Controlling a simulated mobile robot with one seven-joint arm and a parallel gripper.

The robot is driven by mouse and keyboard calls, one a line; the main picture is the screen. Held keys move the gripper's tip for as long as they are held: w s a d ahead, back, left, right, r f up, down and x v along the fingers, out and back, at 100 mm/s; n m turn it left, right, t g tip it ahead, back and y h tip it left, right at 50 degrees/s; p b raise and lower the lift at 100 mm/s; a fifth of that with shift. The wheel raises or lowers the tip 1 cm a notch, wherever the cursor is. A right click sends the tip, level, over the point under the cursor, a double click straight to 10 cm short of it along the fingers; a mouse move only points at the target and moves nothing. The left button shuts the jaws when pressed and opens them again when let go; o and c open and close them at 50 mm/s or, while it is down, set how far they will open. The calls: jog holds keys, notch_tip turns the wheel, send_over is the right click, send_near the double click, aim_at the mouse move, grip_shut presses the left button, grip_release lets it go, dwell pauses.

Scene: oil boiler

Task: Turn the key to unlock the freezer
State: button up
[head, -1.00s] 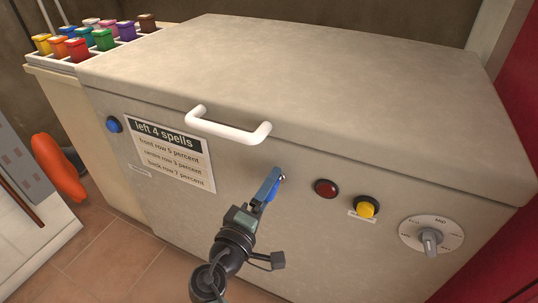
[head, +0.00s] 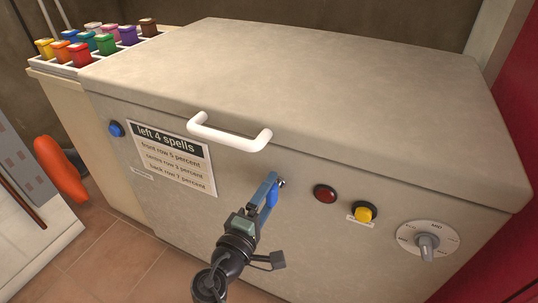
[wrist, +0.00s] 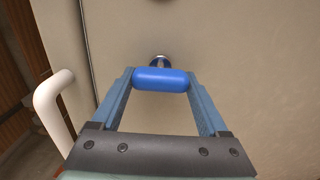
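The freezer is a large grey-beige chest (head: 330,85) with a white handle (head: 230,133) at the front edge of its lid, and the lid is down. A key with a rounded bright blue head (wrist: 160,79) sits in a round metal lock (wrist: 160,61) on the front panel. My gripper (head: 272,190) is at the lock, below and right of the handle. In the wrist view its two blue fingers (wrist: 160,76) press on both ends of the key head, which lies level across that picture. The key's shaft is mostly hidden behind the head.
Right of the lock are a red button (head: 325,193), a yellow button (head: 364,212) and a grey dial (head: 428,243). A sign (head: 172,157) and a blue knob (head: 115,129) are on the left. A tray of coloured containers (head: 75,70) stands behind left.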

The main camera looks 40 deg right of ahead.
jog(key=o, duration=0.3)
jog(key=shift+o, duration=0.2)
jog(key=p+v, duration=0.2)
jog(key=v, duration=1.1)
jog(key=shift+p, duration=0.3)
jog(key=shift+f, duration=0.1)
